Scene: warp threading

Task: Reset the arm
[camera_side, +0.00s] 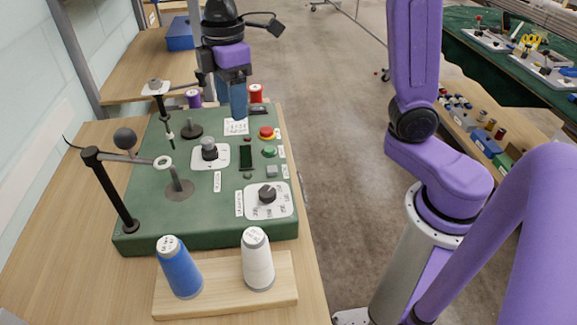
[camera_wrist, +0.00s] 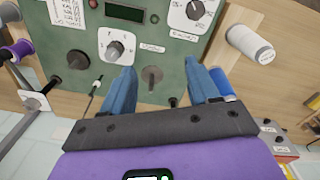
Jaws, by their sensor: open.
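My gripper (camera_side: 238,98) hangs fingers-down above the far end of the green panel (camera_side: 140,205) in the side view. Its blue fingers overlap in that view. In the wrist view my gripper (camera_wrist: 163,84) shows its two fingers well apart with nothing held between them. The panel also shows in the wrist view (camera_wrist: 185,62), with a small metal post (camera_wrist: 152,75) seen between the fingers. Whether the fingertips touch anything cannot be told.
A blue thread cone (camera_side: 180,270) and a white cone (camera_side: 257,262) stand on a wooden block (camera_side: 222,301) at the front. A black post with an arm (camera_side: 115,190) rises at the panel's left. Red (camera_side: 256,93) and purple (camera_side: 194,98) spools stand behind the panel.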

